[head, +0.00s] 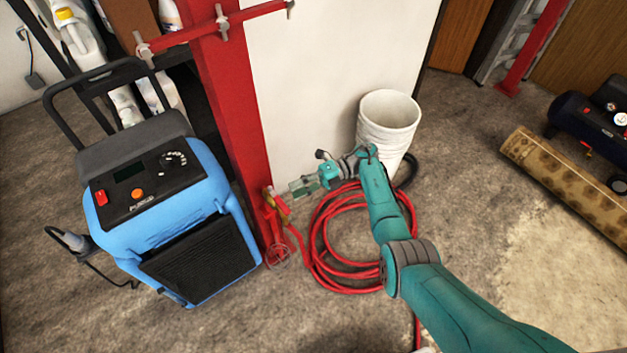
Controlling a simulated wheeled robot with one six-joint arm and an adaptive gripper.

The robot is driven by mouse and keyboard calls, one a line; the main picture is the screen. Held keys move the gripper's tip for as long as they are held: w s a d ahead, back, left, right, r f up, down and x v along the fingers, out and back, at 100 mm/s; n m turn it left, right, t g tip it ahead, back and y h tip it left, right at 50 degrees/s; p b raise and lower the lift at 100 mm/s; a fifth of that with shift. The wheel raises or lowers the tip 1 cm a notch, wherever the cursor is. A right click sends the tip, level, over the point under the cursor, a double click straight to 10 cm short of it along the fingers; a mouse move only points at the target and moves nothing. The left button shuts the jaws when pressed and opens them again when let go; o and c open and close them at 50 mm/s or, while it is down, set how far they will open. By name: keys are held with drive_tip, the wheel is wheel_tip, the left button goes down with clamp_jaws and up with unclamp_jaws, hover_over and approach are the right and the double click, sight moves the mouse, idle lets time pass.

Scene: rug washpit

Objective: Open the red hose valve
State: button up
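The red hose valve (276,199) is low on the red post, in the middle of the head view. It has a small red handle and a brass-coloured body, and the red hose (318,262) runs from it into a coil on the floor. My gripper (294,188) is just right of the valve, its fingers pointing left towards the handle. The fingers are small here, and I cannot tell how far apart they are or whether they touch the handle. The exact angle of the handle is also unclear.
The red post (232,100) rises beside the valve. A blue machine (165,205) stands close on the left. A white bucket (388,125) is behind my arm. A rolled rug (570,185) and a dark compressor (590,115) lie right. The floor at front right is clear.

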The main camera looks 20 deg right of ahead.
drive_tip(key=shift+w+d, duration=0.2)
drive_tip(key=shift+d, duration=0.6)
drive_tip(key=shift+w+d, duration=0.25)
drive_tip(key=shift+d, duration=0.55)
drive_tip(key=shift+w+d, duration=0.2)
drive_tip(key=shift+d, duration=0.6)
drive_tip(key=shift+c, duration=0.2)
